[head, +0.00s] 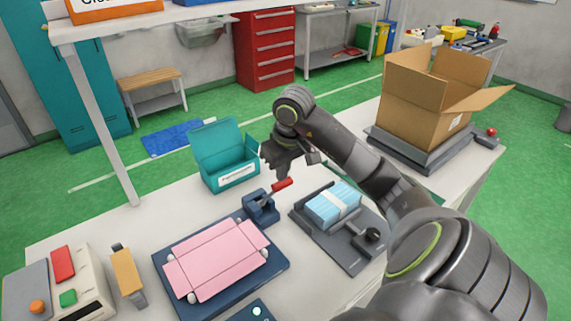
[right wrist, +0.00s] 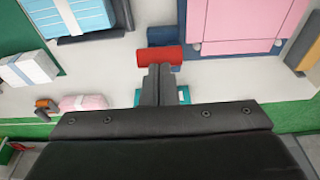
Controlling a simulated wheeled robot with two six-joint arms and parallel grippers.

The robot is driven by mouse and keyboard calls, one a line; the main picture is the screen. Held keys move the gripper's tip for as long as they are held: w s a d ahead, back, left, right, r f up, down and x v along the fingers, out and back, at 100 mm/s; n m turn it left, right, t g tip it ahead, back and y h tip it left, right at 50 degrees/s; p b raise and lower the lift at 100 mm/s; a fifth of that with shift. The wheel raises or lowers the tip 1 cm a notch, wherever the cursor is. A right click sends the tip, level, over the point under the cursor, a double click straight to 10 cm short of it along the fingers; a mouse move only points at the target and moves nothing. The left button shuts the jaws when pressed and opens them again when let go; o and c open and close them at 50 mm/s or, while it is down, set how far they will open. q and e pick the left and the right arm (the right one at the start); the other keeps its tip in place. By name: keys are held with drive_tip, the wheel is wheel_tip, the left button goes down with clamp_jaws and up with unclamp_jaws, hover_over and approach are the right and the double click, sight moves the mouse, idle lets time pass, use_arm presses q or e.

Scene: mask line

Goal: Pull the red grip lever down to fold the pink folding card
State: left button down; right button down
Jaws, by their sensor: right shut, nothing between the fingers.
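The pink folding card (head: 215,258) lies spread flat, with crease lines, on a dark blue fixture plate (head: 272,271). It also shows in the right wrist view (right wrist: 240,18). The red grip lever (head: 282,184) sticks up and to the right from a blue block (head: 262,208) at the plate's far corner. My right gripper (head: 283,168) is shut and empty, just above and behind the red grip in the head view. In the right wrist view the closed fingers (right wrist: 158,80) point at the red grip (right wrist: 162,55) and overlap it; contact cannot be told. My left gripper is out of view.
A holder with light blue masks (head: 333,204) stands right of the lever. A teal box (head: 222,160) stands behind it. A control box with buttons (head: 62,290) and a tan-topped stand (head: 126,275) are at left. An open cardboard box (head: 425,112) stands at the back right.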

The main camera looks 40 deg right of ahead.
drive_tip(key=shift+f, duration=0.3)
drive_tip(key=shift+s, duration=0.1)
drive_tip(key=shift+s+a+f+b, duration=0.15)
drive_tip(key=shift+s+f+b, duration=0.75)
drive_tip(key=shift+s+b, duration=0.25)
drive_tip(key=shift+f, duration=0.1)
drive_tip(key=shift+s+a+f+b, duration=0.15)
drive_tip(key=shift+s+f+b, duration=0.85)
drive_tip(key=shift+b, duration=0.2)
